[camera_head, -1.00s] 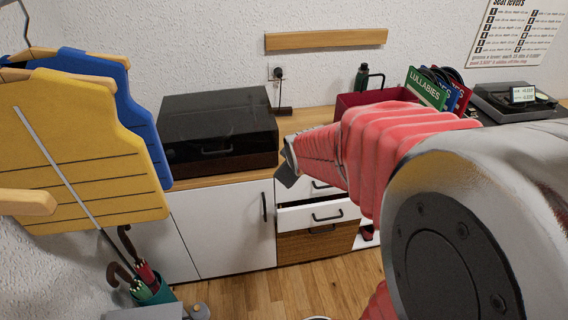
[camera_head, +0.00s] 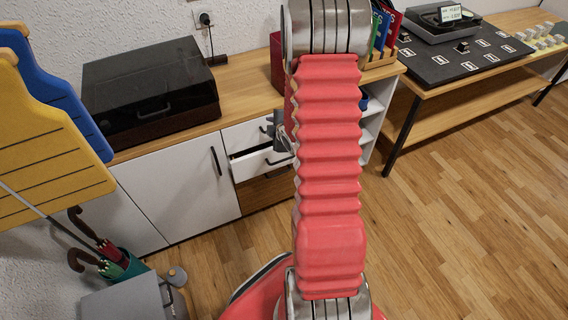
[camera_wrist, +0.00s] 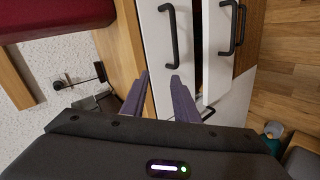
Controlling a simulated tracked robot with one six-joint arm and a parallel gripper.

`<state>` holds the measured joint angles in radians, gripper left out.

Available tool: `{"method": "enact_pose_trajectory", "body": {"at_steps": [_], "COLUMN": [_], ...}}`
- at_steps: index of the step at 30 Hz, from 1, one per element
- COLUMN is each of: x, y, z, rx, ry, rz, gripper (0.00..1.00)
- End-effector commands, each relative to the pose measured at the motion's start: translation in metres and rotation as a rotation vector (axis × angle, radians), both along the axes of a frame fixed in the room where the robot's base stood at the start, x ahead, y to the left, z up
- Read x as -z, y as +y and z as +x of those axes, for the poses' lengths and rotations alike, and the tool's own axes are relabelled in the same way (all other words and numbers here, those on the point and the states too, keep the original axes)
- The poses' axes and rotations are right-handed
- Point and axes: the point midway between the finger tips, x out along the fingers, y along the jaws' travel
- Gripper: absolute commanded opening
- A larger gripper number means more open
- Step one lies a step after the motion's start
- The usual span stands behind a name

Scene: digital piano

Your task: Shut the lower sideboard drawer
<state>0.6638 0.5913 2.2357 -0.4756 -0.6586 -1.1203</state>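The white lower sideboard drawer (camera_head: 258,165) stands slightly out from the cabinet, with a dark gap along its top. In the wrist view its front (camera_wrist: 214,50) is turned sideways, with a black bar handle. The closed white upper drawer (camera_head: 243,136) is above it; it also shows in the wrist view (camera_wrist: 160,45). My gripper (camera_wrist: 160,88) is open and empty, its two purple-grey fingers apart in front of the drawer fronts. In the head view my arm hides the right part of the drawers and most of the gripper.
A wooden front (camera_head: 262,192) lies below the white drawers. A black record-player-like box (camera_head: 150,90) stands on the sideboard. Yellow and blue boards (camera_head: 45,150) hang at left. An umbrella stand (camera_head: 128,266) is on the floor. The floor at right (camera_head: 450,220) is clear.

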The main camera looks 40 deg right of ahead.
Motion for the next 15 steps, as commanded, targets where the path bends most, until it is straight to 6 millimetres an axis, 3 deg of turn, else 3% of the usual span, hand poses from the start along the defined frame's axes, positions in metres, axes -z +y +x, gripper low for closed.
{"method": "enact_pose_trajectory", "body": {"at_steps": [3,15], "x": [0.032,0.116], "y": [-0.012,-0.032], "z": [-0.009,-0.046], "rx": [-0.035,-0.137], "ry": [-0.014,-0.111], "rz": [-0.034,-0.159], "gripper": [0.27,0.27]}}
